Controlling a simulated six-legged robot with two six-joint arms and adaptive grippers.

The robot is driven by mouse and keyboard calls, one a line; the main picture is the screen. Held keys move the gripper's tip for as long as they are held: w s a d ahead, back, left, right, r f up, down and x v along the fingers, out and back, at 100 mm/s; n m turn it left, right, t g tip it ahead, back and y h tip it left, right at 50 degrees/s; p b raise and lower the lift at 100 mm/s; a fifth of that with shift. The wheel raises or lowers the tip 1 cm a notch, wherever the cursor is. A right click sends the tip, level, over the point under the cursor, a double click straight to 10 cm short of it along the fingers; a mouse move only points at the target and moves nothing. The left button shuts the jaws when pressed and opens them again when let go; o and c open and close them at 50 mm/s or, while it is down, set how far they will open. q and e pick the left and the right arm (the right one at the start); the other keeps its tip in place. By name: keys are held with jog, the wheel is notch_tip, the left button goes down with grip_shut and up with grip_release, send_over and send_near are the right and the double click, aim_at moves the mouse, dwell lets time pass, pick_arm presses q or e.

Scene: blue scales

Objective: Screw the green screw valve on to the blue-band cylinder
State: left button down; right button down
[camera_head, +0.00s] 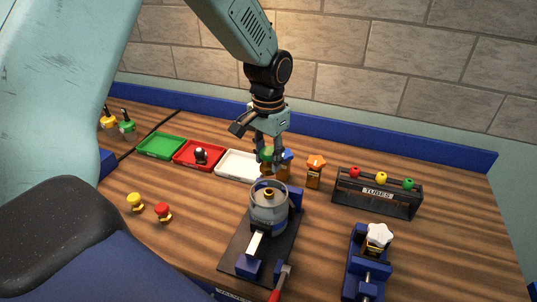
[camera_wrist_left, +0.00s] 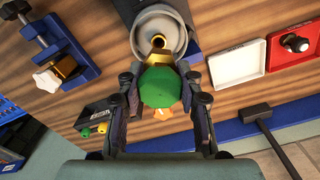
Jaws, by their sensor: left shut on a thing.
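The grey cylinder (camera_head: 270,213) stands upright in a clamp on a black base, with a brass neck (camera_head: 268,193) on its top. Its blue band is hard to make out. My left gripper (camera_head: 268,150) is shut on the green screw valve (camera_head: 266,155), just behind and above the cylinder. In the left wrist view the green valve (camera_wrist_left: 160,87) sits between the fingers, its brass part towards the cylinder (camera_wrist_left: 160,22). The valve looks apart from the open brass neck (camera_wrist_left: 158,41). My right gripper is not in view.
Green (camera_head: 160,146), red (camera_head: 185,161) and white (camera_head: 232,171) trays lie behind left; the red one holds a dark, white-topped piece. An orange-topped piece (camera_head: 316,165) and the TUBES rack (camera_head: 377,194) stand right. A blue vise (camera_head: 366,278) holds a white-knobbed valve.

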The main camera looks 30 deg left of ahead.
aim_at(271, 173)
pick_arm(q)
jog(key=shift+w+d+f, duration=0.1)
jog(key=shift+d+f, duration=0.15)
jog(key=shift+f, duration=0.25)
jog(key=shift+f+b, duration=0.3)
jog(key=shift+b, duration=0.05)
jog(key=shift+s+a+f+b, duration=0.15)
jog(key=shift+f+b, duration=0.1)
jog(key=shift+f, duration=0.3)
jog(key=shift+s+a+f+b, duration=0.1)
jog(key=shift+f+b, duration=0.15)
jog(key=shift+f, duration=0.6)
jog(key=shift+w+d+f+b, duration=0.15)
jog(key=shift+f+b, duration=0.1)
jog(key=shift+f, duration=0.15)
jog(key=shift+w+d+f+b, duration=0.1)
jog(key=shift+w+f+b, duration=0.1)
jog(key=shift+f, duration=0.15)
jog(key=shift+s+a+r, duration=0.1)
jog(key=shift+s+a, duration=0.15)
jog(key=shift+s, duration=0.05)
jog(key=shift+w+d, duration=0.1)
jog(key=shift+w+d, duration=0.15)
jog(key=shift+p, duration=0.35)
